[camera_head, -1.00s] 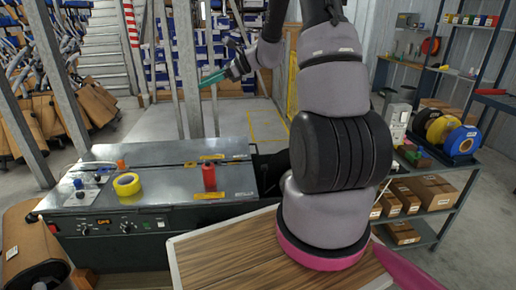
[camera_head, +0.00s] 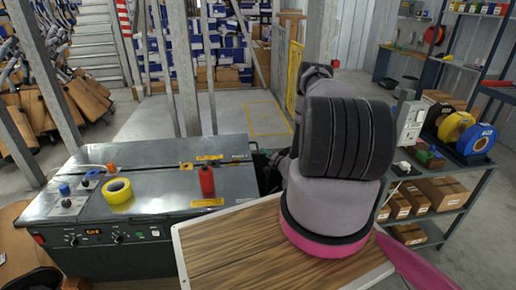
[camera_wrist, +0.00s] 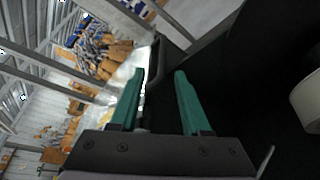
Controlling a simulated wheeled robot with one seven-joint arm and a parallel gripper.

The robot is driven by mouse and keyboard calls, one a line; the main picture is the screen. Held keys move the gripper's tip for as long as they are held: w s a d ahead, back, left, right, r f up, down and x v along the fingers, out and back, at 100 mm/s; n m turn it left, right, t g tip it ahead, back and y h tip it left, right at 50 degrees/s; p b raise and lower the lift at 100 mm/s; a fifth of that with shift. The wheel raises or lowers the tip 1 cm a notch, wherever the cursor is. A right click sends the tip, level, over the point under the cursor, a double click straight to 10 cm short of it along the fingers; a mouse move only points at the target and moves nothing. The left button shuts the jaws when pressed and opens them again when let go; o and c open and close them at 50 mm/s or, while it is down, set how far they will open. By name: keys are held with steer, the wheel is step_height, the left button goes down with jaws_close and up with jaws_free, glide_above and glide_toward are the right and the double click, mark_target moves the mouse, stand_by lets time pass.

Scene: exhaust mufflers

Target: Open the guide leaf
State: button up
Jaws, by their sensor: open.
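My gripper (camera_wrist: 159,72) shows in the wrist view with two green fingers apart and nothing clearly held between them. A dark upright bar (camera_wrist: 155,60), perhaps a handle, shows just beyond the fingertips; I cannot tell whether it lies between them. A large black surface (camera_wrist: 240,80) fills the middle right of that view. In the head view my gripper is hidden behind my own arm. A dark metal machine bench (camera_head: 150,185) stands at the left of the arm. I cannot tell for sure which part is the guide leaf.
A wood-topped table (camera_head: 230,245) is in front. A shelf with cartons (camera_head: 445,192) and spools (camera_head: 455,127) stands right. The floor behind the bench (camera_head: 235,110) is clear.

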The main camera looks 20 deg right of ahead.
mark_target(257, 147)
steer(key=x, duration=1)
steer(key=shift+w+f, duration=0.25)
steer(key=shift+w, duration=0.05)
jaws_close()
steer(key=shift+d, duration=0.1)
stand_by(0.9)
